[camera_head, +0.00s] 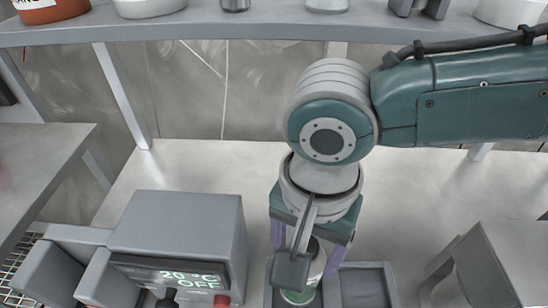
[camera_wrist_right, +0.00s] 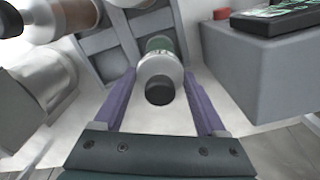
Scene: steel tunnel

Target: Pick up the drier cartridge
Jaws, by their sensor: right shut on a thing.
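The drier cartridge appears to be the white cylinder with a green band and dark cap (camera_wrist_right: 160,68), between my right fingers in the wrist view. In the head view its white and green side (camera_head: 299,297) shows low in the middle, partly hidden by my wrist. My right gripper (camera_wrist_right: 159,76) points down with one purple finger on each side of it and is shut on it. The cartridge is at a grey divided tray (camera_head: 368,286); I cannot tell whether it still touches the tray. My left gripper is not in view.
A grey box (camera_head: 180,235) with a display reading 20 °C OFF and a red button stands left of the tray. A grey metal block (camera_head: 505,262) stands at the right. A shelf (camera_head: 230,27) with several containers crosses the top. The bench behind is clear.

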